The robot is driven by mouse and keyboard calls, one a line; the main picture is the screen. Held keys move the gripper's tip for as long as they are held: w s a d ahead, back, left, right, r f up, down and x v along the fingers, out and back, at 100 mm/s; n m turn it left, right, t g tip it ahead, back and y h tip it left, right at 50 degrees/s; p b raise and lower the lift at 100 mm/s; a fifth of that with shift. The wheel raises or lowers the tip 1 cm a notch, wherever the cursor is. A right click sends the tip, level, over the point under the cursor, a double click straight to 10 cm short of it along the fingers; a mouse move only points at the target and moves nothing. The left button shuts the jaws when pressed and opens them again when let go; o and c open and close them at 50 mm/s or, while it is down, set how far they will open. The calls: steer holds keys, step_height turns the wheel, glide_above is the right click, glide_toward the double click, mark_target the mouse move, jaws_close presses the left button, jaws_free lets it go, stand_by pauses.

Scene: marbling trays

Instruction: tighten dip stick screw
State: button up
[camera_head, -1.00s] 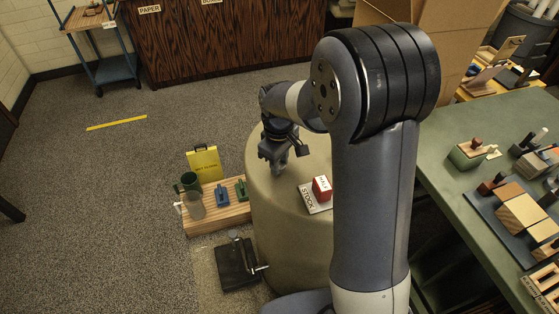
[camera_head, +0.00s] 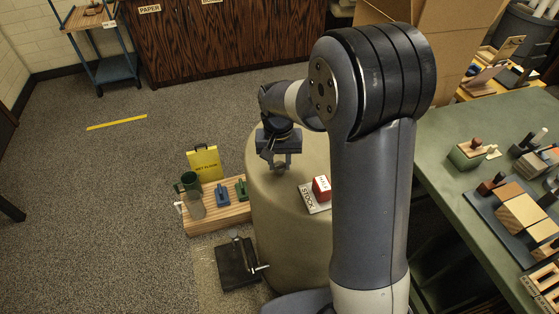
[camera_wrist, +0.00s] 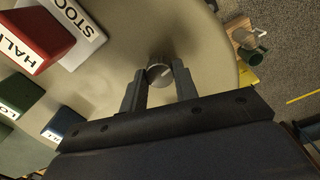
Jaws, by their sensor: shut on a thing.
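My gripper (camera_head: 280,166) points down at the top of the beige drum (camera_head: 265,195). In the wrist view its two fingers (camera_wrist: 160,88) are closed on either side of a small round metal screw head (camera_wrist: 159,71), which has a pale line across its face. This looks like the dip stick screw; the fingers grip its sides. In the head view the screw is too small and covered to make out. No dip stick can be told apart in either view.
A red block (camera_head: 321,188) stands by the STOCK plate (camera_head: 307,203) on the drum. Green (camera_wrist: 19,97) and blue (camera_wrist: 62,124) blocks are close by in the wrist view.

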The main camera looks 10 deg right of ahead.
mark_target(280, 164)
steer(key=m, duration=0.4)
steer(key=shift+m, duration=0.3)
steer(key=m, duration=0.5)
steer(key=shift+w+m, duration=0.1)
steer(key=shift+m, duration=0.2)
steer(key=m, duration=0.9)
steer(key=shift+m, duration=0.4)
steer(key=o, duration=1)
steer(key=shift+c, duration=0.2)
step_height(280, 164, up, 11)
